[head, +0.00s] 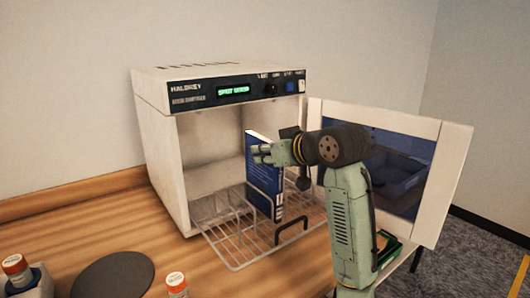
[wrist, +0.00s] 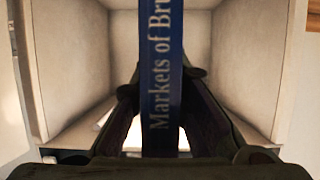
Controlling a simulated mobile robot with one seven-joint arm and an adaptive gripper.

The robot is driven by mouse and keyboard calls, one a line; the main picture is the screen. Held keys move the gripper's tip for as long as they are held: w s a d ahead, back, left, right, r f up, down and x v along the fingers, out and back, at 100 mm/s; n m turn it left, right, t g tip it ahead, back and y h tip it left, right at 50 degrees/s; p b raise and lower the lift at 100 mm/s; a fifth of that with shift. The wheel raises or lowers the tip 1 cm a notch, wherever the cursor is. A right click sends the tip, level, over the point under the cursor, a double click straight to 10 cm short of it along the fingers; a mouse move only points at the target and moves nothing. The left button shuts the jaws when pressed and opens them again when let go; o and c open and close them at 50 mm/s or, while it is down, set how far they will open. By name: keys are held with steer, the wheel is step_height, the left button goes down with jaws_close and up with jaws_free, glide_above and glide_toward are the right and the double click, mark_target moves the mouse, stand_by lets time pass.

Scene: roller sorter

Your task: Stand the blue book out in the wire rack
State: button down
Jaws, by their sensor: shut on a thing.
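The blue book (head: 262,188) stands upright, spine toward the front, at the mouth of the white sanitiser cabinet. Its lower end is down among the wires of the wire rack (head: 233,268); whether it touches the rack floor I cannot tell. My gripper (head: 262,154) is shut on the upper part of the book, reaching in from the right. In the wrist view the book's spine (wrist: 161,60), lettered "Markets of Bru", runs upright between the two fingers. The rack juts out of the cabinet over the wooden counter, with wire dividers left of the book.
The cabinet (head: 160,150) is open, its lit display above the opening. Its windowed door (head: 455,180) is swung out to the right, behind my arm.

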steer(key=shift+f, duration=0.15)
steer(key=shift+f, duration=0.2)
steer(key=c, duration=1.6)
jaws_free()
steer(key=shift+o, duration=0.2)
steer(key=shift+s+d+r, duration=0.25)
steer(key=shift+s+r, duration=0.1)
steer(key=b+v, duration=0.2)
steer(key=v, duration=0.9)
steer(key=shift+s, duration=0.1)
